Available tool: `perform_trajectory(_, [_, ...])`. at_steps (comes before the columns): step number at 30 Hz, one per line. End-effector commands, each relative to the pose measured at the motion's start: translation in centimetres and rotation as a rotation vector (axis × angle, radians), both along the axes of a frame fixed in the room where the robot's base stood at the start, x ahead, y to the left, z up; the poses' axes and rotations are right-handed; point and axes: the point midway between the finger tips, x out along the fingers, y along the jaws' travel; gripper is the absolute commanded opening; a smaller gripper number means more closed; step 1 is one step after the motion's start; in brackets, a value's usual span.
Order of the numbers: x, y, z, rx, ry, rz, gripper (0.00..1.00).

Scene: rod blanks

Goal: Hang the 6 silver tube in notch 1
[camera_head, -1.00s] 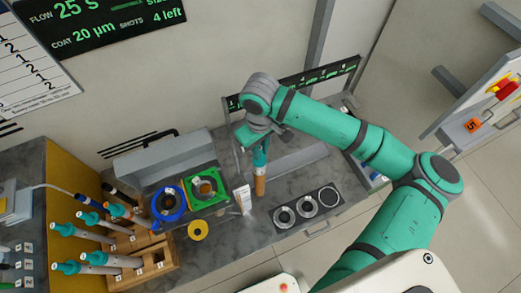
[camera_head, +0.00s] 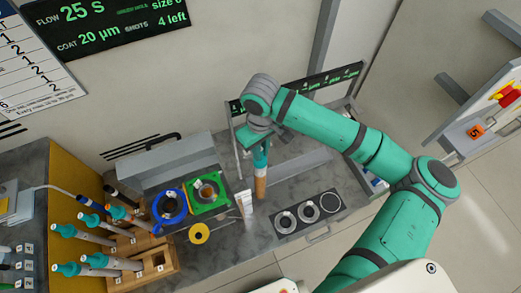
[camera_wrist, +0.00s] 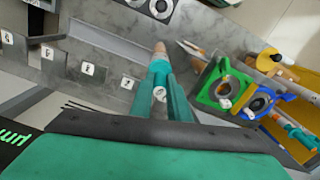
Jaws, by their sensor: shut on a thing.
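My gripper (camera_head: 260,150) is shut on a tube (camera_head: 261,186) that hangs down from it, with a tan-brown lower end. In the wrist view the tube (camera_wrist: 160,62) points away between the fingers, with a small white tag near the grip; I cannot read its number, and no silver surface shows clearly. The grey notch rack (camera_wrist: 108,80) is to the left in the wrist view, with white number tags along it. The tag nearest my gripper (camera_wrist: 160,95) is just left of the fingers. The tube appears apart from the rack.
A green fixture (camera_head: 207,193) and a blue ring (camera_head: 169,206) stand left of the tube, with a white card (camera_head: 245,203) between. A wooden rack (camera_head: 152,262) holds several teal-capped tubes. A dark tray with round holes (camera_head: 308,212) lies to the right. Grey counter surrounds the tube.

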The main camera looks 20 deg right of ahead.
Motion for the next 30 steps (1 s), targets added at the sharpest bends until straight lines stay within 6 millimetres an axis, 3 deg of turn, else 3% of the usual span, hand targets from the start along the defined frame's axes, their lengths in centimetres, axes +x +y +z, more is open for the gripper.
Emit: perform_trajectory(30, [3.0, 0.1, 0.0, 0.000, -0.001, 0.000, 0.00])
